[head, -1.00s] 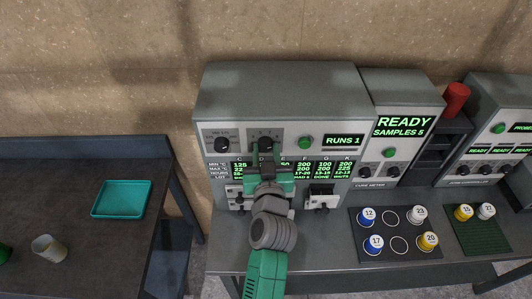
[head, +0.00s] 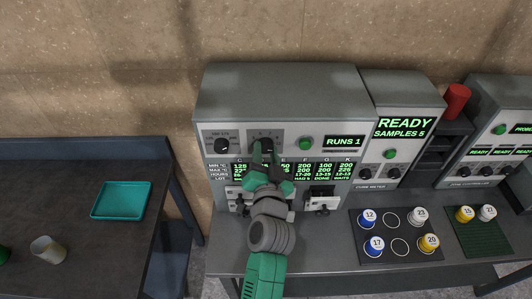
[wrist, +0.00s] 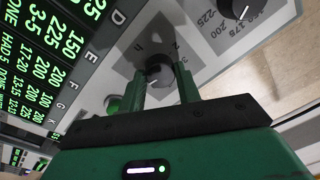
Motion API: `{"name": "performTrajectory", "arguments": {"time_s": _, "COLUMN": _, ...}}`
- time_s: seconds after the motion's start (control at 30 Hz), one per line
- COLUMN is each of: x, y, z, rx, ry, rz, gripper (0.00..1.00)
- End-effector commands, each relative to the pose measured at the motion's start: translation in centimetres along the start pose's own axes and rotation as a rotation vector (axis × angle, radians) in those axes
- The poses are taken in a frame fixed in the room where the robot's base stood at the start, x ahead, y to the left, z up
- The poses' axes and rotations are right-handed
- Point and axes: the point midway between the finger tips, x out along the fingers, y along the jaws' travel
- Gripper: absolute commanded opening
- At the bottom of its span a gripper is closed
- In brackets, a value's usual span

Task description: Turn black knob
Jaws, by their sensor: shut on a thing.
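The press panel carries two black knobs. The left black knob (head: 222,145) stands free, and it also shows at the upper right in the wrist view (wrist: 235,8). The second black knob (head: 267,144) is to its right, partly hidden by my gripper (head: 262,153). In the wrist view this knob (wrist: 160,68) sits between the two fingers of my gripper (wrist: 160,88), which are shut on it. My wrist is rolled, so the panel looks slanted there. The exact pointer direction of the held knob is hard to read.
A green button (head: 305,143) and a "RUNS 1" display (head: 343,141) are right of the held knob. Clamps stick out below the lit table. A dark mat (head: 384,257) with numbered jars lies on the bench. A teal tray (head: 121,200) lies on the left table.

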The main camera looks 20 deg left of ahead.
Motion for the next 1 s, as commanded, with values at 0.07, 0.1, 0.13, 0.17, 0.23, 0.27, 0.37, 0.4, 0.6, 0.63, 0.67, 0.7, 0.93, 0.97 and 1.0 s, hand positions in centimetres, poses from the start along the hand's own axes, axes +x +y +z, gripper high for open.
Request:
{"name": "performTrajectory", "arguments": {"time_s": 0.07, "x": 0.0, "y": -0.1, "z": -0.1, "rx": 0.006, "ry": 0.002, "rz": -0.001, "gripper": 0.10}}
{"name": "performTrajectory", "arguments": {"time_s": 0.1, "x": 0.0, "y": -0.1, "z": -0.1, "rx": 0.008, "ry": 0.002, "rz": -0.001, "gripper": 0.10}}
{"name": "performTrajectory", "arguments": {"time_s": 0.13, "x": 0.0, "y": -0.1, "z": -0.1, "rx": 0.008, "ry": 0.002, "rz": -0.001, "gripper": 0.10}}
{"name": "performTrajectory", "arguments": {"time_s": 0.17, "x": 0.0, "y": -0.1, "z": -0.1, "rx": 0.008, "ry": 0.002, "rz": -0.001, "gripper": 0.10}}
{"name": "performTrajectory", "arguments": {"time_s": 0.23, "x": 0.0, "y": -0.1, "z": -0.1, "rx": 0.008, "ry": 0.002, "rz": -0.001, "gripper": 0.10}}
{"name": "performTrajectory", "arguments": {"time_s": 0.27, "x": 0.0, "y": -0.1, "z": -0.1, "rx": 0.008, "ry": 0.002, "rz": -0.001, "gripper": 0.10}}
{"name": "performTrajectory", "arguments": {"time_s": 0.37, "x": 0.0, "y": -0.1, "z": -0.1, "rx": 0.008, "ry": 0.002, "rz": -0.001, "gripper": 0.10}}
{"name": "performTrajectory", "arguments": {"time_s": 0.4, "x": 0.0, "y": -0.1, "z": -0.1, "rx": 0.008, "ry": 0.002, "rz": -0.001, "gripper": 0.10}}
{"name": "performTrajectory", "arguments": {"time_s": 0.6, "x": 0.0, "y": 0.0, "z": -0.1, "rx": 0.007, "ry": 0.001, "rz": -0.001, "gripper": 0.55}}
{"name": "performTrajectory", "arguments": {"time_s": 0.63, "x": 0.0, "y": 0.0, "z": -0.1, "rx": 0.007, "ry": 0.001, "rz": -0.001, "gripper": 0.55}}
{"name": "performTrajectory", "arguments": {"time_s": 0.67, "x": 0.0, "y": 0.0, "z": -0.1, "rx": 0.007, "ry": 0.001, "rz": -0.001, "gripper": 0.55}}
{"name": "performTrajectory", "arguments": {"time_s": 0.7, "x": 0.0, "y": 0.0, "z": -0.1, "rx": 0.007, "ry": 0.001, "rz": -0.001, "gripper": 0.55}}
{"name": "performTrajectory", "arguments": {"time_s": 0.93, "x": -2.0, "y": 0.1, "z": 0.1, "rx": 0.007, "ry": 0.000, "rz": 0.001, "gripper": 0.55}}
{"name": "performTrajectory", "arguments": {"time_s": 0.97, "x": -2.7, "y": 0.1, "z": 0.1, "rx": 0.007, "ry": 0.001, "rz": 0.001, "gripper": 0.55}}
{"name": "performTrajectory", "arguments": {"time_s": 1.0, "x": -3.5, "y": 0.1, "z": 0.1, "rx": 0.008, "ry": 0.001, "rz": 0.001, "gripper": 0.55}}
